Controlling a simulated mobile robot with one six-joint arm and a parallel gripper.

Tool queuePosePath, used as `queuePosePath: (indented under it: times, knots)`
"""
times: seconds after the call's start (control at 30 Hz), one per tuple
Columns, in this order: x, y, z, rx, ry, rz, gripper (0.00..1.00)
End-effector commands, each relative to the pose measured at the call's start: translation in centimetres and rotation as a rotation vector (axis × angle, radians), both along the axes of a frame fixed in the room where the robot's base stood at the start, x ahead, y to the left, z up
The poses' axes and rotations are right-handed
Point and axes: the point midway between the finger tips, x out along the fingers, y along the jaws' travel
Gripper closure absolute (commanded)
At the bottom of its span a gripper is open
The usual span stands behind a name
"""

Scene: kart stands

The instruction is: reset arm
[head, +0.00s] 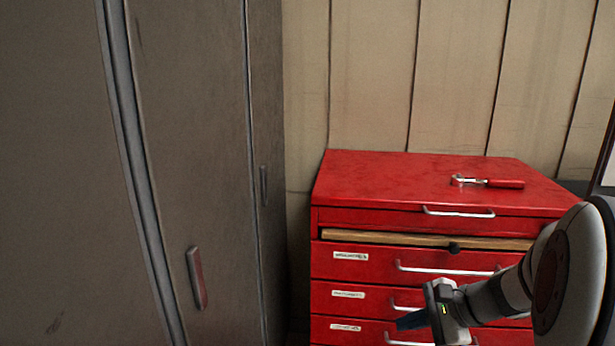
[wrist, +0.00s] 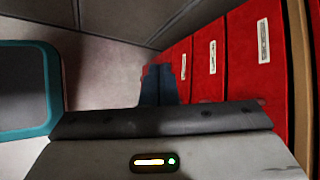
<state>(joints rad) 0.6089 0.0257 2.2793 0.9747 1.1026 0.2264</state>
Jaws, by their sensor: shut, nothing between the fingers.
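My gripper (head: 408,321) is at the lower right of the head view, in front of the lower drawers of a red tool chest (head: 375,188). Its blue-grey fingers point to the left. In the wrist view the fingers of my gripper (wrist: 158,84) are together, with nothing between them. The chest's labelled red drawer fronts (wrist: 208,60) are just to their right in that view. The fingers look apart from the drawers, but the exact gap cannot be told.
A ratchet with a red handle (head: 490,183) lies on top of the chest. A tall grey cabinet (head: 190,150) with handles stands at the left. A teal-edged dark object (wrist: 28,90) is at the left of the wrist view. Grey floor (wrist: 105,60) shows beyond the fingers.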

Motion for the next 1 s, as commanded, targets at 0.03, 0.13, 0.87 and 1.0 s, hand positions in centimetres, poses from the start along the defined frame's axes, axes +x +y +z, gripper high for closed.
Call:
queuePosePath:
  times: [0.03,0.13,0.87,1.0]
  knots:
    - [-1.7,2.7,3.3,-0.11,-0.009,0.145,1.0]
    - [-5.3,5.7,6.0,-0.327,-0.034,0.417,1.0]
    - [-12.9,7.4,14.3,-1.046,-0.265,1.239,1.0]
    - [-12.9,7.4,14.3,-1.045,-0.264,1.238,1.0]
